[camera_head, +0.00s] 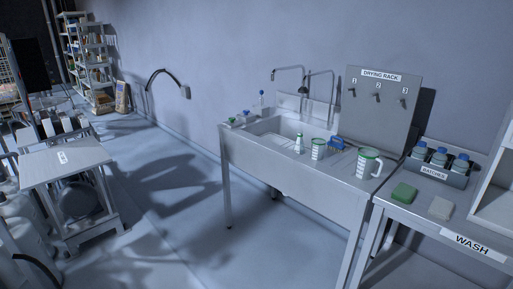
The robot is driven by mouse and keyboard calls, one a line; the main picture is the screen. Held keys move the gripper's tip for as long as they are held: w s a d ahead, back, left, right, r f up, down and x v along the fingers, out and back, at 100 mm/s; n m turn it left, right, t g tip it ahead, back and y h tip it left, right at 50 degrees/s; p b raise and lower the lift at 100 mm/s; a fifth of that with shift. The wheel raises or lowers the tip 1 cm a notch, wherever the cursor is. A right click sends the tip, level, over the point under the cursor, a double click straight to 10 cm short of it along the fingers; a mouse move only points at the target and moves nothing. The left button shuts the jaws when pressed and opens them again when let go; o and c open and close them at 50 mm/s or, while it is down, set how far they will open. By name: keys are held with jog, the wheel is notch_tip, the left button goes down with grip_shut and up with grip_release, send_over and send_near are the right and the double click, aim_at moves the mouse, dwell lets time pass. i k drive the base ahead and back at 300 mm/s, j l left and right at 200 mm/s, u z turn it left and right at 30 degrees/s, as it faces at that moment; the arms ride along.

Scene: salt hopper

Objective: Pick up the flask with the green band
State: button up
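A small flask (299,144) with a narrow neck and what looks like a green band stands upright at the sink basin. It is small in the picture, so its details are hard to make out. A white striped cup (318,149) with a green rim stands just to its right. A larger striped jug (368,163) with a green rim and a handle stands further right on the sink's front right part. My gripper is not in view.
The metal sink (293,168) has taps and a small blue brush (336,143). A drying rack board (382,105) stands behind. The wash table (440,218) holds a green sponge (403,193), a pale block (440,208) and blue-capped bottles. Floor before the sink is clear; a small table (65,162) stands left.

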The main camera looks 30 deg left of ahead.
aim_at(299, 146)
jog(key=u, duration=1)
jog(key=i+u, duration=0.35)
jog(key=i+j+u, duration=0.1)
jog(key=i+u, duration=0.25)
jog(key=i, duration=0.3)
jog(key=i+l+u, duration=0.1)
jog(key=i+u, duration=0.3)
jog(key=i, duration=0.2)
jog(key=i+z, duration=0.35)
jog(key=i+j+z, duration=0.15)
jog(key=i+z, duration=0.25)
jog(key=i, duration=0.15)
jog(key=i+l+z, duration=0.2)
jog(key=i+z, duration=0.95)
jog(key=l, duration=0.1)
jog(key=i+z, duration=0.05)
